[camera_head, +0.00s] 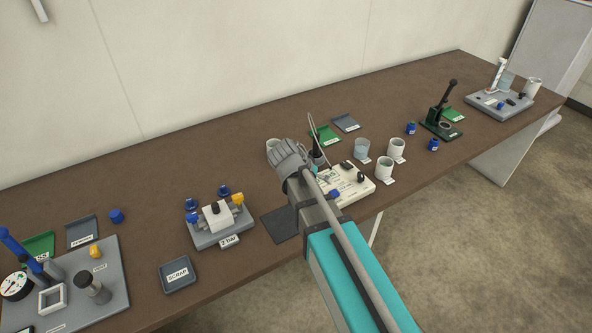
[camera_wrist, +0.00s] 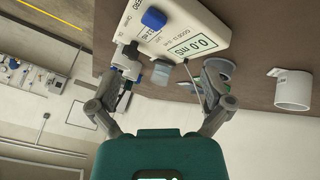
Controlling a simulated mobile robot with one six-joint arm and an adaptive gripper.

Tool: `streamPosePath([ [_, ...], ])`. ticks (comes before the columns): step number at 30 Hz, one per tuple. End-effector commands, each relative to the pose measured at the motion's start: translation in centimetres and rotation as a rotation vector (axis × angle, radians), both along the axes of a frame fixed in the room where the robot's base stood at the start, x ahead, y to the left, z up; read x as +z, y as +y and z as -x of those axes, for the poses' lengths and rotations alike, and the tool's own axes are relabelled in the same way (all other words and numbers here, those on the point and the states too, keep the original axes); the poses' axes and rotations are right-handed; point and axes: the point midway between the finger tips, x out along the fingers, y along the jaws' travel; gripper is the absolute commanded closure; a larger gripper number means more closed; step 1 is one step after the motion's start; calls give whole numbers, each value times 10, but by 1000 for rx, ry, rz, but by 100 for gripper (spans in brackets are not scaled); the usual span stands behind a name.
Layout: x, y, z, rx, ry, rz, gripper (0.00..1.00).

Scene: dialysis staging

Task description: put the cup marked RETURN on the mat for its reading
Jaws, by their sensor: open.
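My gripper (camera_head: 290,158) is open above the bench, just left of the cream meter (camera_head: 348,187); in the wrist view its fingers (camera_wrist: 165,78) are spread. The meter's display reads 0.0 mS in the wrist view (camera_wrist: 205,42). A dark mat (camera_head: 283,226) lies left of the meter, partly hidden by my arm. I cannot read RETURN on any cup.
Left of the mat stands a grey fixture (camera_head: 222,229) with blue and yellow knobs. A SCRAP tray (camera_head: 180,275) lies near the front edge. Green (camera_head: 326,134) and grey (camera_head: 346,123) trays lie behind the meter. A dark green press (camera_head: 441,124) stands farther right.

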Motion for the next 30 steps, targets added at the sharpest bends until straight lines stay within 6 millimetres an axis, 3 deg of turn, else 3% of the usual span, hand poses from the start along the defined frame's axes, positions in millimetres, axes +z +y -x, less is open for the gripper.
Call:
streamPosePath([
  [1, -4, -18, 7, 4, 40, -18, 0],
  [6, -18, -59, 24, 60, 173, -97, 0],
  [15, -50, -115, 61, 179, 334, -260, 0],
  [24, -110, -143, 99, 284, 423, -391, 0],
  [30, -132, -150, 111, 309, 446, -429, 0],
])
